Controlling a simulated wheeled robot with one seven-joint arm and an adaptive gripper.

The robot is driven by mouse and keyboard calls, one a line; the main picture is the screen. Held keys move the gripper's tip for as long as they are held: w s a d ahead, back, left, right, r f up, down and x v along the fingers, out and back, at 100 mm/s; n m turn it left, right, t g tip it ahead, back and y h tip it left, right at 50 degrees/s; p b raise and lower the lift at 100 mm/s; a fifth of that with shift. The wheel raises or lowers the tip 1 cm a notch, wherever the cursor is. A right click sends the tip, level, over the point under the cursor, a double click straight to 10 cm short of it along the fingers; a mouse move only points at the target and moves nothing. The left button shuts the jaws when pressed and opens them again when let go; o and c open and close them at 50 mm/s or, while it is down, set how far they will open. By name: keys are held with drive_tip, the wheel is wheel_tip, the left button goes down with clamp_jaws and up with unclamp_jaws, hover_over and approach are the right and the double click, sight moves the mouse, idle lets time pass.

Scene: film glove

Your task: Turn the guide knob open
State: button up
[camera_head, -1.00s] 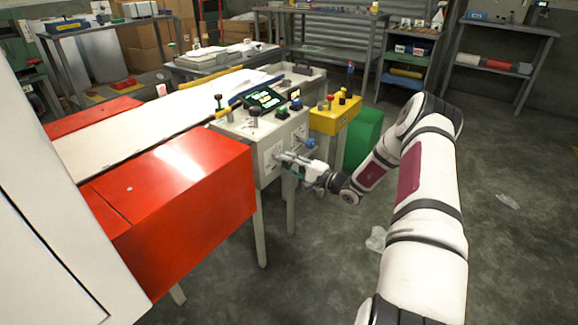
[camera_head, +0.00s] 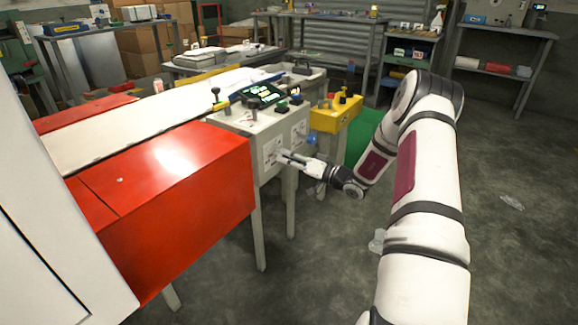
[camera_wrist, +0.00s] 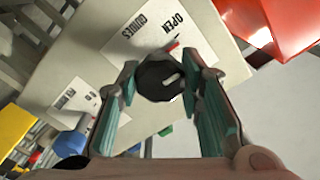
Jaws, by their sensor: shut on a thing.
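The guide knob (camera_wrist: 158,80) is black and round with a pale mark on its face. It sits on the pale control box, beside a white label (camera_wrist: 158,30) reading "OPEN" and "GUIDES". In the wrist view my gripper (camera_wrist: 170,78) has one teal-padded finger on each side of the knob and is shut on it. In the head view my gripper (camera_head: 287,157) is at the front face of the control box (camera_head: 267,182), and the knob is too small or hidden to make out there.
A blue knob (camera_head: 312,138) is on the same box, right of my gripper; it also shows in the wrist view (camera_wrist: 70,143). A large red housing (camera_head: 185,190) is at left. A yellow box (camera_head: 335,118) stands at right. The floor at right is mostly clear.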

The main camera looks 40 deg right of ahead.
drive_tip(key=shift+a+f+n+b, duration=0.1)
drive_tip(key=shift+f+n+b, duration=0.1)
drive_tip(key=shift+n+b, duration=1.2)
drive_tip(key=shift+r, duration=0.1)
drive_tip(key=o, duration=1.2)
drive_tip(key=shift+c, duration=0.2)
drive_tip(key=v, duration=1.2)
